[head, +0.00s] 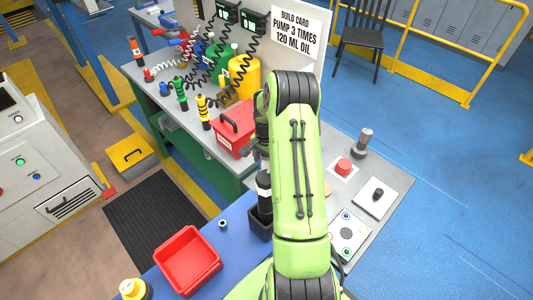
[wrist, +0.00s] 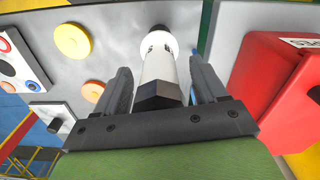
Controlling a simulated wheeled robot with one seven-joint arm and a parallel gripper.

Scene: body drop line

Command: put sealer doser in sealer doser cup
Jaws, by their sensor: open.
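The sealer doser (wrist: 160,68), a white cylinder with a dark six-sided end, stands between the two fingers of my gripper (wrist: 161,62) in the wrist view. My gripper is open, with a gap visible on each side of the doser. In the head view my green arm hides most of my gripper. A dark piece with a white band (head: 264,188) shows left of my arm; I cannot tell whether it is the doser. Below it is a black square cup (head: 260,224) on the blue surface. The cup's inside is partly hidden.
A red toolbox (head: 235,130) stands close by on the grey bench. A red tray (head: 188,260) lies on the blue surface (head: 236,212). A red button (head: 344,166), a knob panel (head: 368,205) and a button panel (head: 340,236) are right of my arm.

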